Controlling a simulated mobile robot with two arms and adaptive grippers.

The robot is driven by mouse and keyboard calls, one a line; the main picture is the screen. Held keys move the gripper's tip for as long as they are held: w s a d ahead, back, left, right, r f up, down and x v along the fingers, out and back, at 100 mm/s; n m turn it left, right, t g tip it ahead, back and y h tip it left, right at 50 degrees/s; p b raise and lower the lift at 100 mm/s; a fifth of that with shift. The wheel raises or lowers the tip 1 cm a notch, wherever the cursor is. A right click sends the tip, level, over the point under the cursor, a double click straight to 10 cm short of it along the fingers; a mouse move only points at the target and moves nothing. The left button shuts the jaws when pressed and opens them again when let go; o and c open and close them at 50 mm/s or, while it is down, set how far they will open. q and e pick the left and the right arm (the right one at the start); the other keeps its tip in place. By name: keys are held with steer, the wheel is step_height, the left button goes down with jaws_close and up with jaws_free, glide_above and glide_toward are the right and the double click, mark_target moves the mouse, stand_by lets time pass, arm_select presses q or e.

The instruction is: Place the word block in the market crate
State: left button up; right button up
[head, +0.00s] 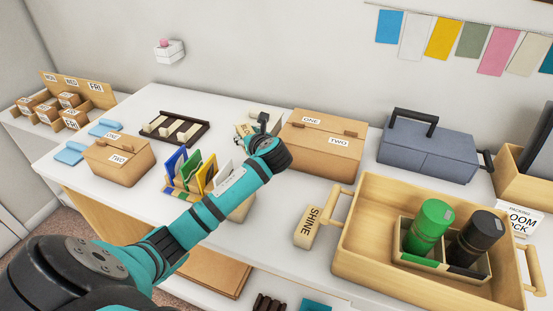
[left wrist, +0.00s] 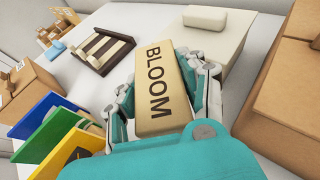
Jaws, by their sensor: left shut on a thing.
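My left gripper (head: 260,132) is shut on a pale wooden word block reading BLOOM (left wrist: 155,90), seen large between the fingers in the left wrist view. In the head view this block is small and partly hidden by the gripper, over the back of the table. A second word block, SHINE (head: 309,228), lies on the table beside a wooden crate with handles (head: 365,240), which looks like the market crate. The crate holds a divided insert with a green cylinder (head: 428,228) and a black cylinder (head: 476,240). My right gripper is not in view.
A cardboard box marked ONE and TWO (head: 320,141) stands right of the gripper. A blue-grey toolbox (head: 428,152) stands behind the crate. Upright coloured cards (head: 190,172) and a dark slotted rack (head: 176,131) are to the left. The crate's left part is empty.

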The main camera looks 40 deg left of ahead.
arm_select(q)
steer(key=shift+f, duration=3.6)
steer(key=shift+f, duration=0.1)
steer(key=o, duration=1.2)
steer(key=shift+o, duration=0.2)
